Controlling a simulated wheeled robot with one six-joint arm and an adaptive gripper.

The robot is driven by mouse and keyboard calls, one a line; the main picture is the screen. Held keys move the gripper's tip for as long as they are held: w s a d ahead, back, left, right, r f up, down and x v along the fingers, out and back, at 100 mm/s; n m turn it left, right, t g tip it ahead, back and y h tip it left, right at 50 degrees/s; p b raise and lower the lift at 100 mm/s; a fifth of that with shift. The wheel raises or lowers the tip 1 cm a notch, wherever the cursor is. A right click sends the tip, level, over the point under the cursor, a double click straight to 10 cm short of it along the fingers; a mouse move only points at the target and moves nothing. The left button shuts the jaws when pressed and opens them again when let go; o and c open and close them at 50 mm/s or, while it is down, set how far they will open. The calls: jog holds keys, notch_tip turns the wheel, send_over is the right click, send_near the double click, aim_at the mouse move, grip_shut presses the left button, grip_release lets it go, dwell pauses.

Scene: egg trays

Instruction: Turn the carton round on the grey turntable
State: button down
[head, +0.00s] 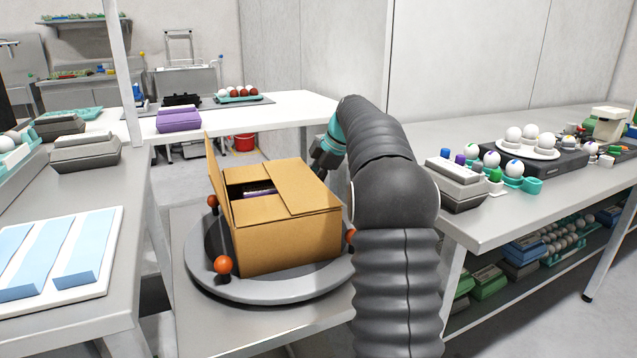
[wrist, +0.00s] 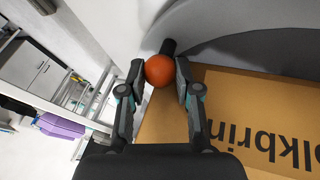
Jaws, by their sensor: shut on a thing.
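The brown cardboard carton (head: 290,240) stands on the grey turntable (head: 290,290) with one flap raised on its left and its top partly open. A purple thing shows inside the opening. In the wrist view the carton's printed side (wrist: 245,115) is close beside my gripper, and the turntable's grey rim (wrist: 275,30) is above it. Orange ball knobs stand on the rim, one at the front left (head: 223,265). My gripper (wrist: 160,72) is shut on an orange knob (wrist: 159,70), one finger on each side. In the head view my gripper is mostly hidden behind the carton's far right corner.
A left bench (head: 75,180) holds a white board with blue strips and grey egg cartons. A right bench (head: 480,225) holds cartons, eggs and a white plate (head: 527,153). A purple carton (head: 179,119) lies on the white table behind. The turntable stands between the benches.

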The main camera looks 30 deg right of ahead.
jog(key=shift+f, duration=0.1)
jog(key=c, duration=0.8)
grip_release()
jog(key=v, duration=1.2)
